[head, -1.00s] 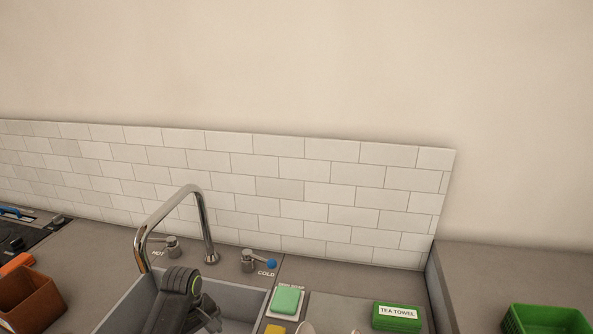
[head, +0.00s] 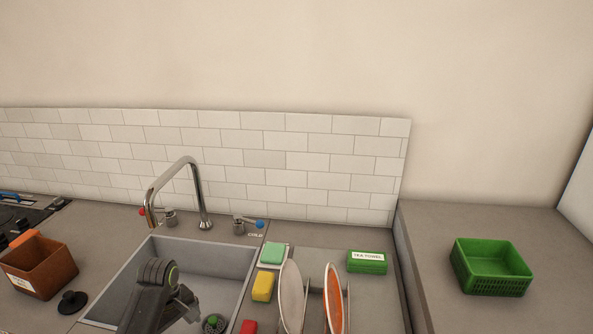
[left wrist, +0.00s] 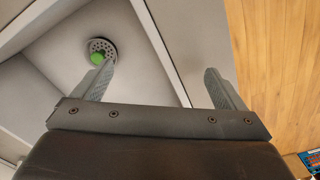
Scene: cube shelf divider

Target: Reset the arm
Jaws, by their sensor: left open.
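My left arm comes up over the sink in the head view, and its gripper (head: 188,305) is partly hidden behind my own arm link. In the left wrist view the two fingers of my left gripper (left wrist: 160,85) stand wide apart with nothing between them. Beyond the fingers are the grey sink basin (left wrist: 55,85) and a round drain with a green spot (left wrist: 98,56). The sink (head: 215,262) also shows in the head view. My right gripper is in neither view.
A chrome faucet (head: 197,190) arches over the sink. To its right stand yellow (head: 263,286) and green (head: 273,253) sponges, plates (head: 292,295) in a rack and a tea towel box (head: 366,262). A green basket (head: 491,267) is far right; a brown bin (head: 40,267) is left.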

